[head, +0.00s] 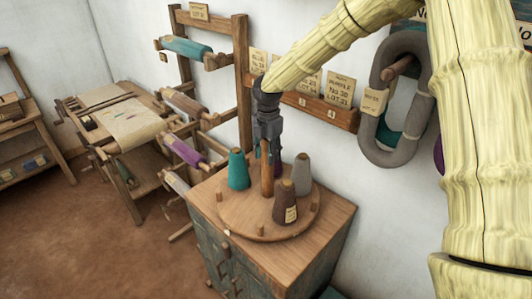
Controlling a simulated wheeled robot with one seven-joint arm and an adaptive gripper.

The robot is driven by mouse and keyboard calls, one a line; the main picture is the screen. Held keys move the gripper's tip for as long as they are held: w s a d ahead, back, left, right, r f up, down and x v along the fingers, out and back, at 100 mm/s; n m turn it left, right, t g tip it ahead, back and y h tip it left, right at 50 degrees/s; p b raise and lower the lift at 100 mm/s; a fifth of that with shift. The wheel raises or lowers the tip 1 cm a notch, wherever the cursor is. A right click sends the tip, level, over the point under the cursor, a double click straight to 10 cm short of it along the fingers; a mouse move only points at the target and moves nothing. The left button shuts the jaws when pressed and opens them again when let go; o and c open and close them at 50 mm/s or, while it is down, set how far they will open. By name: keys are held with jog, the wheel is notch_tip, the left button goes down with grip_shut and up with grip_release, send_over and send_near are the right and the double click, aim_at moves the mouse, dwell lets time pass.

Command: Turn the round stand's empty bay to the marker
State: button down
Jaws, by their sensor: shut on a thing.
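The round stand (243,213) is a wooden disc on top of a cabinet. Its upright wooden post (267,182) rises from about the middle. My gripper (268,155) points down and is shut on the top of this post. Around the post stand a teal cone (238,170), a grey cone (302,175) and a brown cone with a label (285,203). A purple cone (279,168) is partly hidden behind. The disc's front left part is bare. A small pale spot (227,232) lies by the front left rim; I cannot tell if it is the marker.
The cabinet (325,225) has some bare top around the disc. A wooden rack with teal, brown and purple rolls (187,152) stands close on the left. A tagged rail (318,109) and grey yarn hanks (376,144) hang on the wall behind. Open floor lies front left.

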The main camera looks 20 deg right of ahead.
jog(key=c, duration=0.9)
grip_release()
jog(key=shift+d, duration=0.1)
notch_tip(320, 180, up, 12)
